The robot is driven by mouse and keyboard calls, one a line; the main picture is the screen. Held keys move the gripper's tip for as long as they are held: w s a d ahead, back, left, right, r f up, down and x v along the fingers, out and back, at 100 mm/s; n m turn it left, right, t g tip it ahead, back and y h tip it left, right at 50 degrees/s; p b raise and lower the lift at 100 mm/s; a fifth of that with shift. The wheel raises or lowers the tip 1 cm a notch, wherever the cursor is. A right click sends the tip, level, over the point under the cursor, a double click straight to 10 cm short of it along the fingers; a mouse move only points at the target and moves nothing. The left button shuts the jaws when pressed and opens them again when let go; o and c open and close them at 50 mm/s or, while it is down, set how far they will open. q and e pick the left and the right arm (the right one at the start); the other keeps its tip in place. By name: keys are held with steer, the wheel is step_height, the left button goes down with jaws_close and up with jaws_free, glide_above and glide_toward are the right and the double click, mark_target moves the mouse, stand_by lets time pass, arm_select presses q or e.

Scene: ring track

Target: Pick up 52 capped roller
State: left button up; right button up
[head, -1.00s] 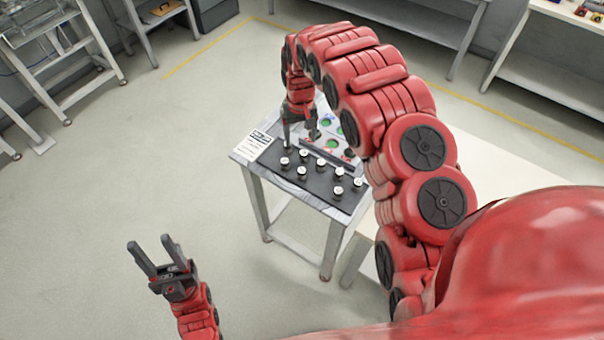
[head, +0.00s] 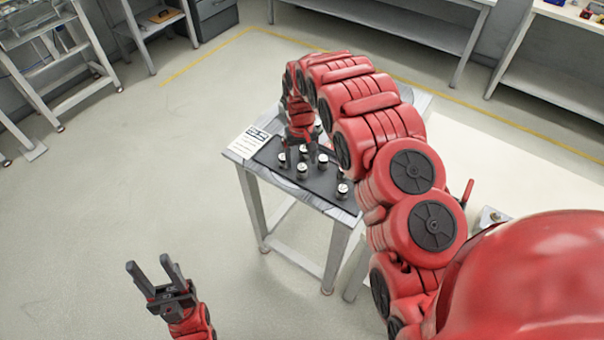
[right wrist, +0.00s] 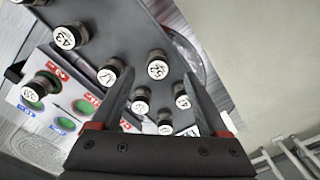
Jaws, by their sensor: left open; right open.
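Several capped rollers with round white tops stand on a dark tray (head: 318,184) on the small table. In the right wrist view their tops carry black marks, too small to read surely, so I cannot tell which is 52. One capped roller (right wrist: 158,69) appears between my right fingertips in that view; others stand nearby (right wrist: 110,72), (right wrist: 66,37), (right wrist: 181,98). My right gripper (head: 299,158) is open, low over the tray among the rollers, and holds nothing; it also shows in the right wrist view (right wrist: 158,76). My left gripper (head: 148,263) is open and empty over the floor.
A panel with green circles and red and blue labels (right wrist: 62,104) lies beside the tray, with one roller (right wrist: 34,90) on it. A printed sheet (head: 247,142) lies at the table's left corner. A pale table (head: 470,160) stands right.

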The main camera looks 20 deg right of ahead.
mark_target(302, 167)
steer(key=shift+f+p, duration=0.3)
steer(key=shift+p, duration=0.05)
step_height(302, 167, down, 3)
steer(key=shift+s+d+f+p, duration=0.1)
steer(key=shift+p, duration=0.65)
steer(key=shift+f, duration=0.3)
steer(key=shift+c, duration=0.3)
jaws_close()
